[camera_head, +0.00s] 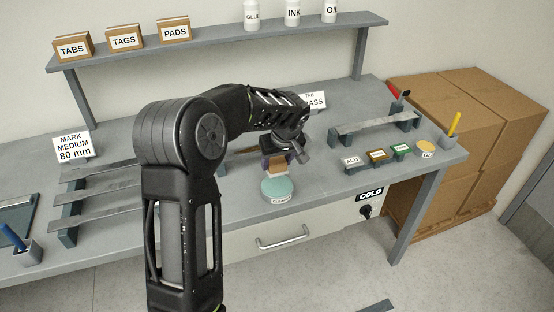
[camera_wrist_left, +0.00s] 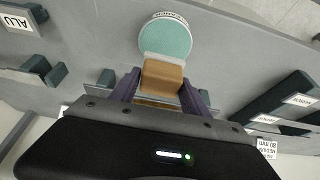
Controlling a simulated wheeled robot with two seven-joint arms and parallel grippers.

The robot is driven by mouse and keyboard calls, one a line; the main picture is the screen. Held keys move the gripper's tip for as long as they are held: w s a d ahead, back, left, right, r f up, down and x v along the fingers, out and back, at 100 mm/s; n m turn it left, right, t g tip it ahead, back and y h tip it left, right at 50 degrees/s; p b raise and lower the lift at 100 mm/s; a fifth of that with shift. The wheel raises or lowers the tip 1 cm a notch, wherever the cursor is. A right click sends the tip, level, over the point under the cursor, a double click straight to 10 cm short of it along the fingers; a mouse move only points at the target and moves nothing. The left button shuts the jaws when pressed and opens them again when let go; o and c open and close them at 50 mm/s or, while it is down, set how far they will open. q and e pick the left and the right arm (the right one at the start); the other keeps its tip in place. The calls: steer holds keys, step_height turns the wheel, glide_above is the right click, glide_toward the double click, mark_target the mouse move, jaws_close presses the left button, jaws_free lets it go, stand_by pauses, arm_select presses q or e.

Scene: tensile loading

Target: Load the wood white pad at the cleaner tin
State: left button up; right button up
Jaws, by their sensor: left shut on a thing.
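The cleaner tin (camera_head: 277,190) is a round, low tin with a teal top, standing near the front edge of the bench. It also shows in the left wrist view (camera_wrist_left: 166,38). My left gripper (camera_head: 276,166) is shut on a wooden block (camera_wrist_left: 163,77), held between its two purple fingers. In the wrist view the block's end overlaps the near rim of the teal top. A pale strip shows at that end; I cannot tell whether it touches the tin. My right gripper is not in view.
Metal strips lie on supports (camera_head: 68,239) at the left. A drawer handle (camera_head: 283,238) sits below the bench.

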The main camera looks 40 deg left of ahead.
mark_target(277, 173)
arm_select(q)
steer(key=shift+f+b, duration=1.05)
steer(key=shift+f, duration=1.4)
steer(key=shift+f+b, duration=0.55)
steer(key=shift+b, duration=0.05)
steer(key=shift+s+f+b, duration=0.15)
steer(key=shift+b, duration=0.25)
stand_by(1.1)
steer(key=shift+r+p, duration=1.7)
steer(key=shift+r, duration=1.95)
